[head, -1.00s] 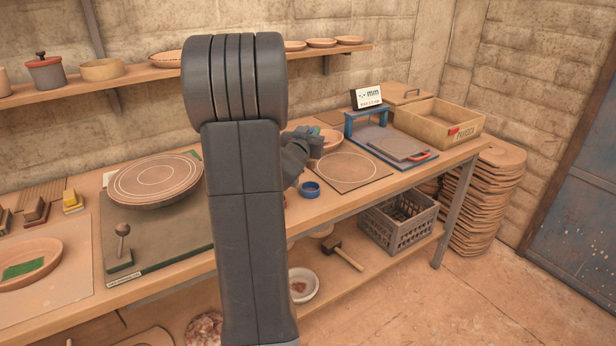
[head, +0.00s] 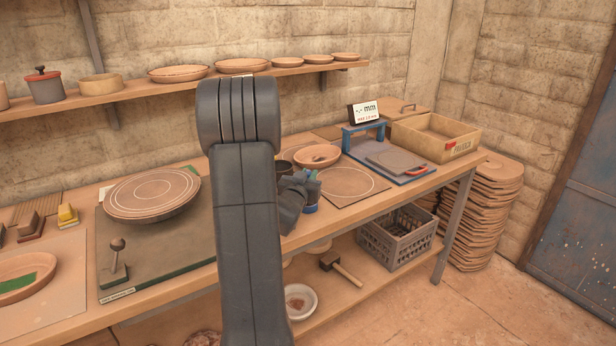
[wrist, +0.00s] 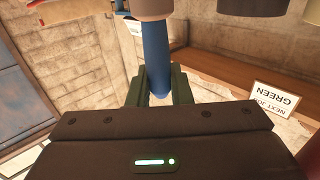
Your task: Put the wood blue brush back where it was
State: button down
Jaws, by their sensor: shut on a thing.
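The brush has a smooth blue handle (wrist: 155,50) that stands between the two dark green fingers of my gripper (wrist: 158,82) in the wrist view. The gripper is shut on this handle. The handle's upper end meets a beige round thing at the top edge, and I cannot tell whether that is part of the brush. In the head view my gripper (head: 308,184) is over the bench, in front of the terracotta bowl (head: 318,155). The brush is mostly hidden there by my arm.
A round-marked board (head: 350,183) lies right of my gripper. Beyond it are a blue-framed gauge stand (head: 365,142) and a wooden box (head: 437,138). A shelf (head: 130,93) with dishes runs above.

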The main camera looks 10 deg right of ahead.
jog(key=c, duration=1.3)
grip_release()
jog(key=shift+r+p, duration=0.15)
jog(key=shift+p, duration=0.2)
jog(key=b+v, duration=0.1)
jog(key=v, duration=1.1)
jog(key=shift+b, duration=0.3)
